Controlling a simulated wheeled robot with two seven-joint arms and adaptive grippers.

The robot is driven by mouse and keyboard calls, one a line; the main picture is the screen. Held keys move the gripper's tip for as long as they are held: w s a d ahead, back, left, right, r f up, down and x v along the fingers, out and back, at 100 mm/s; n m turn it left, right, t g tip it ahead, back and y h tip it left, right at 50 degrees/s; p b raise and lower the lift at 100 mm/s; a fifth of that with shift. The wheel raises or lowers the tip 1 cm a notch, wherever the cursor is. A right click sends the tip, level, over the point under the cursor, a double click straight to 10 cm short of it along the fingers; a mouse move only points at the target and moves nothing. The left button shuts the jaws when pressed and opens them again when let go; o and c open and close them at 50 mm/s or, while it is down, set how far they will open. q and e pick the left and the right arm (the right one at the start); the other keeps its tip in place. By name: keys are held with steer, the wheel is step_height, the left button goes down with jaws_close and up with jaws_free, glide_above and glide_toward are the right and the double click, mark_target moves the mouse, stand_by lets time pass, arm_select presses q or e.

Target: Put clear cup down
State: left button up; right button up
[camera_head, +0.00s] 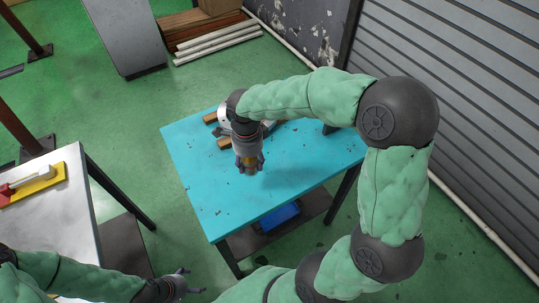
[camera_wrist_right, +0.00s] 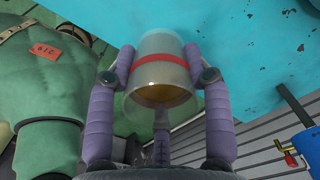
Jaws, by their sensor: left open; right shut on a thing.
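The clear cup (camera_wrist_right: 160,77) has a red band and a brownish-amber inside. It sits between the two purple fingers of my right gripper (camera_wrist_right: 160,80) in the right wrist view. In the head view my right gripper (camera_head: 249,168) points down over the blue table (camera_head: 205,195), near its middle; the cup is mostly hidden there by the fingers. I cannot tell whether the cup touches the tabletop. My left gripper (camera_head: 186,283) is open and empty, low in the head view, off the table's front-left side.
A light-grey device with brown bars (camera_head: 225,142) stands on the blue table behind my right gripper, partly hidden by my arm. The blue table's front-left and right parts are clear.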

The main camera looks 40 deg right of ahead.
steer(key=d+f+b, duration=0.1)
steer(key=d+f, duration=0.1)
steer(key=d, duration=0.1)
steer(key=w+d+f+b, duration=0.1)
steer(key=d+f, duration=0.1)
steer(key=d, duration=0.1)
steer(key=w+d+f+b, duration=0.1)
steer(key=d+f, duration=0.1)
steer(key=shift+w+d+f, duration=0.1)
steer(key=shift+d+f, duration=0.25)
steer(key=shift+d, duration=0.05)
steer(key=shift+w+d+f, duration=0.1)
steer(key=shift+d+f, duration=0.65)
steer(key=shift+f, duration=0.1)
steer(key=shift+f+b, duration=1.05)
steer(key=shift+f, duration=0.5)
steer(key=shift+f, duration=0.1)
steer(key=o, duration=1.3)
steer(key=shift+c, duration=0.2)
